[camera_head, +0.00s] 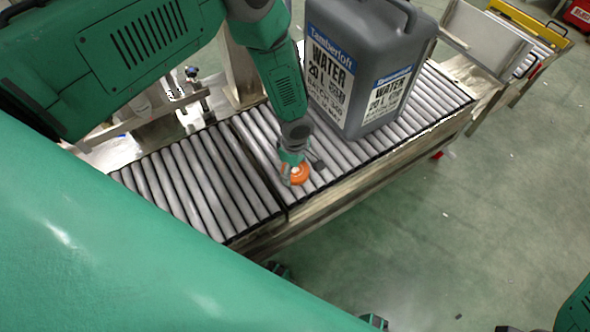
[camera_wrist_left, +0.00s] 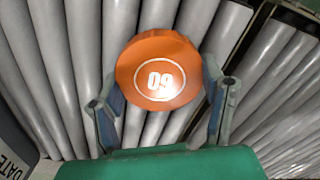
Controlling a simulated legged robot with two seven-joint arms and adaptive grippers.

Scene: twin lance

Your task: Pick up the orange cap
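The orange cap (camera_head: 299,174) is a round disc at the tip of my left arm, over the grey rollers. In the left wrist view the cap (camera_wrist_left: 159,74) faces the camera and shows white digits inside a white ring. My left gripper (camera_head: 292,166) has one finger on each side of the cap. In the left wrist view the gripper's fingers (camera_wrist_left: 160,98) meet the cap's edges and look shut on it. The cap seems a little above the rollers. My right gripper is not in view.
A grey water canister (camera_head: 367,65) with blue and white labels stands upright on the roller conveyor (camera_head: 215,180), just beyond my left gripper. The near rollers are bare. A metal rail (camera_head: 345,197) runs along the conveyor's near side. The green floor (camera_head: 480,220) at right is mostly clear.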

